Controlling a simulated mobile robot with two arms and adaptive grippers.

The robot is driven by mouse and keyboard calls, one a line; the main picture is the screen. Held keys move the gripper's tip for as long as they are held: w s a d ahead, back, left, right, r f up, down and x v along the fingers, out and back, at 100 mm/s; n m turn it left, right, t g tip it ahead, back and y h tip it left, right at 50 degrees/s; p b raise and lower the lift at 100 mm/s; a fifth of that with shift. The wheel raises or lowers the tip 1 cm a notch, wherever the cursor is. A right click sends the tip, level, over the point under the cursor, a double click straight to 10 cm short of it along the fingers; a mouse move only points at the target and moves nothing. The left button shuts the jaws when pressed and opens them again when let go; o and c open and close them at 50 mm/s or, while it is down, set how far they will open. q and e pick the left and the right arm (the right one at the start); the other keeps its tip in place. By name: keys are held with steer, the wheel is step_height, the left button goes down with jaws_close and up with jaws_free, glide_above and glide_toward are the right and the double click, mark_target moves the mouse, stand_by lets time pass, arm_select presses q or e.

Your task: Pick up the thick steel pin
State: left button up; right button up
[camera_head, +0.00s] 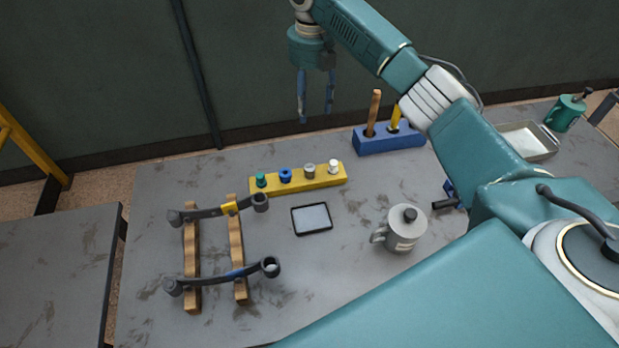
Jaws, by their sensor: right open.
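A yellow rack (298,184) on the table holds a row of short round pieces: green, blue, grey and white. The grey steel-coloured piece (309,171) stands third from the left; I cannot tell for sure whether it is the thick steel pin. My right gripper (316,115) hangs above and beyond the table's back edge, fingers pointing down. It is open, with nothing between its fingers, and apart from the rack. My left gripper is not in view.
Two dark leaf springs (225,275) lie across wooden bars at the front left. A flat dark-framed tray (312,219) and a grey mug (405,231) are mid-table. A blue block (390,143) holds upright handles. A metal tray (541,152) and green can (565,114) stand at right.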

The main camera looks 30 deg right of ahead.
steer(key=b, duration=1.2)
glide_above(310, 166)
step_height(310, 166, down, 13)
steer(key=shift+d+f+b, duration=0.1)
steer(key=shift+f+b, duration=0.2)
steer(key=shift+f, duration=0.25)
step_height(310, 166, down, 5)
steer(key=shift+s+p, duration=0.1)
steer(key=shift+p, duration=0.35)
steer(key=f, duration=0.1)
steer(key=f+p, duration=0.1)
steer(key=f, duration=0.2)
steer(key=shift+a+f, duration=0.25)
steer(key=shift+f, duration=0.55)
steer(key=c, duration=1.1)
